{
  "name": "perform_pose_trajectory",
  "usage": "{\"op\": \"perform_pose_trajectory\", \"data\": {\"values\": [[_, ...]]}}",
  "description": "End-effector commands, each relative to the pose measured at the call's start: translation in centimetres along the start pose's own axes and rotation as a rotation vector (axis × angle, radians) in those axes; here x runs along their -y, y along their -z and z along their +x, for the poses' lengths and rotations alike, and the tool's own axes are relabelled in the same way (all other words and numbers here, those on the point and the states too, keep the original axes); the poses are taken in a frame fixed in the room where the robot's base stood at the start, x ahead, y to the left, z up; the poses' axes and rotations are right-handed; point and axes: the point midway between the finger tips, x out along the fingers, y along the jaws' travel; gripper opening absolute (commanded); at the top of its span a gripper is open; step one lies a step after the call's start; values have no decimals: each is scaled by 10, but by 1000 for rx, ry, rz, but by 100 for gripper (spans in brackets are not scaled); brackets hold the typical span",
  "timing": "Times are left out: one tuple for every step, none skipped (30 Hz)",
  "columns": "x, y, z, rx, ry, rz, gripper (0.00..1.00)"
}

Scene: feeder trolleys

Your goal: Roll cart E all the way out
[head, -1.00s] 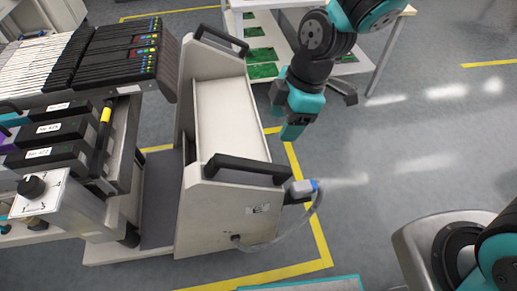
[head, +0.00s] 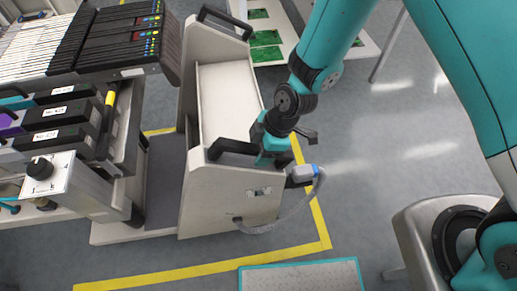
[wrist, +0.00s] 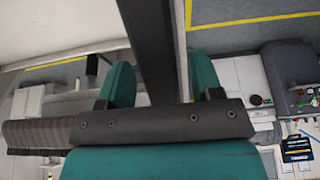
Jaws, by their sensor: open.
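A pale cart (head: 230,200), which I take to be cart E though its small label is too small to read, stands beside the feeder machine. It has a black handle at the far top and a black near handle (head: 230,147) on its front end. My gripper (head: 272,155) is at the right end of the near handle. In the wrist view the dark handle bar (wrist: 150,40) runs between the two teal fingers of my gripper (wrist: 162,82), which are apart on either side of it. The lower part of the bar is hidden by the gripper body.
The feeder machine (head: 75,195) is close on the cart's left. A cable with a blue-banded grey plug (head: 305,172) hangs at the cart's front right. Yellow tape (head: 200,270) marks the floor. A teal-edged mat (head: 300,276) lies in front; open floor is on the right.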

Motion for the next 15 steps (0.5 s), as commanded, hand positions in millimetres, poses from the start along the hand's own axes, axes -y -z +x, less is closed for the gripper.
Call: {"op": "perform_pose_trajectory", "data": {"values": [[0, 0, 5, 1, 1, 0, 60], [0, 0, 8, 1, 2, 0, 60], [0, 0, 10, 1, 2, 0, 60], [0, 0, 11, 1, 1, 0, 60], [0, 0, 12, 0, 1, 0, 60], [0, 0, 13, 0, 0, 0, 60], [0, 0, 14, 0, 0, 0, 60], [0, 0, 14, 0, 0, 0, 60], [0, 0, 14, 0, 0, 0, 60], [0, 0, 14, 0, 0, 0, 60], [0, 0, 14, 0, 0, 0, 60], [0, 0, 14, 0, 0, 0, 60], [0, 0, 14, 0, 0, 0, 60], [0, 0, 14, 0, 0, 0, 57], [0, 0, 14, 0, 0, 0, 48]]}}
